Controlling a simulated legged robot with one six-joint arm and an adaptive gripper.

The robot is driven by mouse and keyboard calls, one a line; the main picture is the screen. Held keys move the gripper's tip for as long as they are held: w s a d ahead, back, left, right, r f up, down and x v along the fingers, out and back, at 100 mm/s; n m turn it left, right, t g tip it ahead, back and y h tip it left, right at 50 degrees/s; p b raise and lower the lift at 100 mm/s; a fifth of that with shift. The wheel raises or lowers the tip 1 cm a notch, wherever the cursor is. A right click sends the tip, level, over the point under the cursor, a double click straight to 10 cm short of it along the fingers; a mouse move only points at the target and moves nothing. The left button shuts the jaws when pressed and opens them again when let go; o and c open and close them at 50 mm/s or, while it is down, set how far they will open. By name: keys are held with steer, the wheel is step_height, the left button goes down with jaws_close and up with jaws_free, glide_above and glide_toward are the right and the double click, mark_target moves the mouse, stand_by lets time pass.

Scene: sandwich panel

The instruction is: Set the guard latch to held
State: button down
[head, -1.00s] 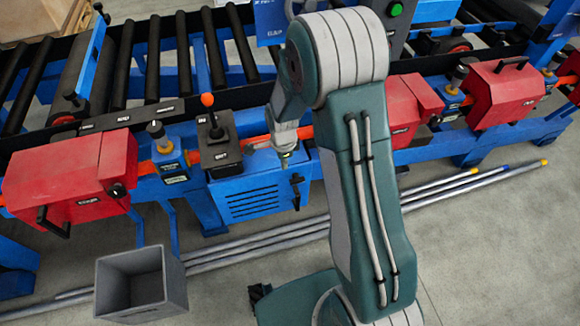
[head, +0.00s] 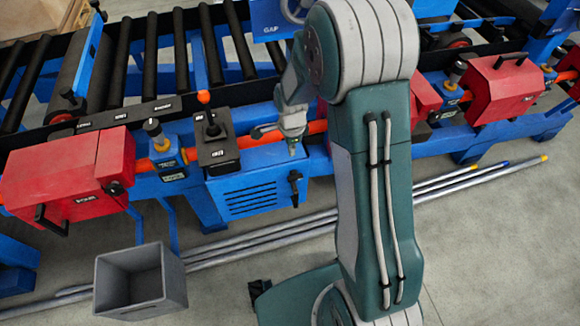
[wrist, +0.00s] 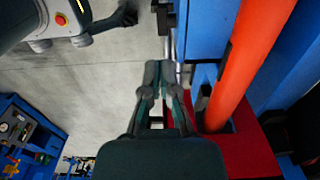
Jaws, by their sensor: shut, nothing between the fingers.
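I cannot tell for certain which part is the guard latch, as the labels are too small to read. A black handle (head: 294,188) stands upright on the front of a blue vented box (head: 248,192). A black box (head: 217,152) beside it carries a lever with an orange knob (head: 204,97). My gripper (head: 292,151) is just above the blue box's right end, up from the black handle and apart from it. In the wrist view my gripper (wrist: 158,70) shows its fingers together and empty.
An orange bar (wrist: 238,65) runs close beside my gripper in the wrist view, with a red housing (wrist: 255,150) below. Red guards (head: 70,175) (head: 503,90) flank the blue box. A grey bin (head: 140,280) and long rods (head: 250,245) are on the floor.

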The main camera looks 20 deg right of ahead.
mark_target(288, 179)
step_height(288, 179, down, 14)
steer(key=shift+d+r, duration=0.1)
steer(key=shift+r, duration=0.1)
steer(key=shift+a+f, duration=0.35)
steer(key=shift+a, duration=0.2)
stand_by(1.3)
steer(key=shift+a+f, duration=0.25)
steer(key=shift+f, duration=0.25)
steer(key=shift+a+f, duration=0.2)
steer(key=shift+f, duration=0.3)
stand_by(1.3)
